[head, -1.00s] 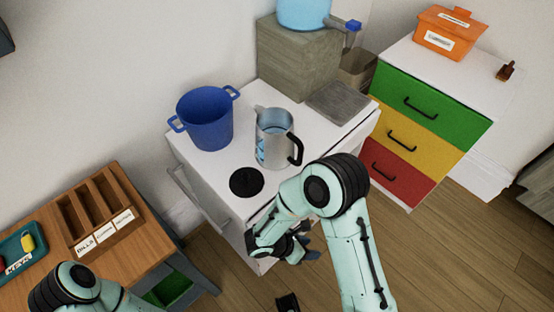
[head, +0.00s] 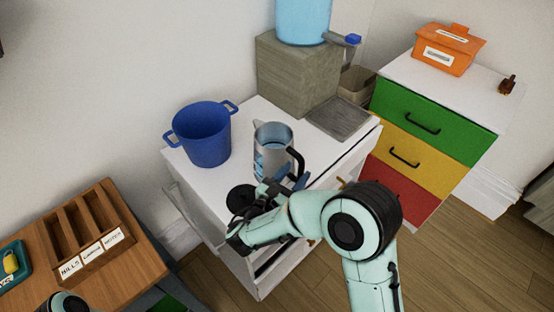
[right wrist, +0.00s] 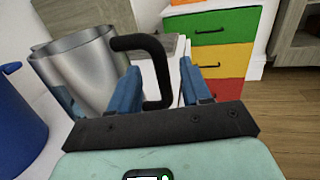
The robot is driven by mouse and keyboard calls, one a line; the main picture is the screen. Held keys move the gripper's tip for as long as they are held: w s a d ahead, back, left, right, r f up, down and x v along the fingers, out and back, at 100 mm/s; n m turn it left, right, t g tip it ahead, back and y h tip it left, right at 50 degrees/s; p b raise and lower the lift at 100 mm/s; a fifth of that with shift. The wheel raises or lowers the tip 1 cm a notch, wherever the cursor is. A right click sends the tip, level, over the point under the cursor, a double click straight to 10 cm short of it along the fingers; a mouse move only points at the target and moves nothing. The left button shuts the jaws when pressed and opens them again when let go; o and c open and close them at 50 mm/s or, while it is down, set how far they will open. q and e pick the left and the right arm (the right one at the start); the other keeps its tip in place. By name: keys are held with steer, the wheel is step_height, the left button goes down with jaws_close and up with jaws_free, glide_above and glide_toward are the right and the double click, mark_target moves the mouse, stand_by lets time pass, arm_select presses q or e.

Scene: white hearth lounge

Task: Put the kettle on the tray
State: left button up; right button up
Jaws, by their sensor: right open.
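The kettle (head: 271,150) is a silver metal jug with a black handle. It stands upright on the white cabinet top, and it also shows in the right wrist view (right wrist: 88,72). A flat grey square tray (head: 340,118) lies on the cabinet top to the kettle's right and is bare. My right gripper (head: 291,178) is open at the kettle's handle side. In the right wrist view its blue fingers (right wrist: 158,70) stand on either side of the handle, apart, with no clear grip. My left gripper is out of view; only a bit of my left arm shows.
A blue pot (head: 203,138) stands left of the kettle. A black disc (head: 240,197) lies in front, partly hidden by my right gripper. A grey block (head: 297,75) with a blue water container (head: 303,20) stands behind. A coloured drawer unit (head: 430,120) is at right.

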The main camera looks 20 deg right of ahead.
mark_target(300, 168)
steer(key=shift+r+x, duration=0.1)
steer(key=shift+x, duration=1.3)
steer(key=shift+r+x, duration=0.15)
steer(key=shift+x, duration=1.25)
steer(key=shift+s, duration=0.1)
jaws_close()
